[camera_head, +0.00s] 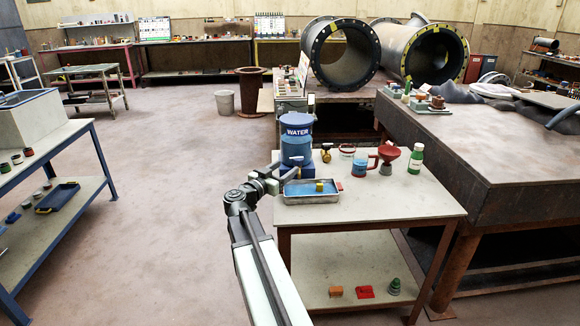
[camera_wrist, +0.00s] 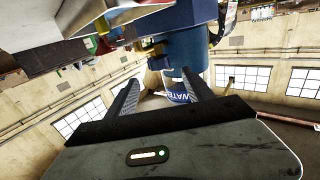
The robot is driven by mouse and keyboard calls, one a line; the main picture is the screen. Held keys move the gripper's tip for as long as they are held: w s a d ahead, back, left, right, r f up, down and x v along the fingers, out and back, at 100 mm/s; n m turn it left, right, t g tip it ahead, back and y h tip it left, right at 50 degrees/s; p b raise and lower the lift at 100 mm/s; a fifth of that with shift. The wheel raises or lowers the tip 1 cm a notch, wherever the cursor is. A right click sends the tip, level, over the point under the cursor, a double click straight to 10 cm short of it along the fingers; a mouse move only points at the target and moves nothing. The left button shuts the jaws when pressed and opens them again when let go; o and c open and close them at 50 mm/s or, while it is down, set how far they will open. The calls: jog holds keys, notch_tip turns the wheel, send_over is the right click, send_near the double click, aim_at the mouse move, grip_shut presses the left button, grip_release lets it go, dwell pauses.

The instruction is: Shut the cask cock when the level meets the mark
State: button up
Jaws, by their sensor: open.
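The blue cask (camera_head: 296,138) marked WATER stands upright on the small table. It also shows in the wrist view (camera_wrist: 187,45), upside down, in front of my jaws. My gripper (camera_head: 279,173) is open and empty at the cask's lower front left. Its two fingers (camera_wrist: 161,90) show apart in the wrist view.
A metal tray (camera_head: 296,199) with a blue inside and a yellow block (camera_head: 320,186) lies in front of the cask. The table's front right (camera_head: 405,200) is clear.

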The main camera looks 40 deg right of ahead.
jog(key=shift+a, duration=0.2)
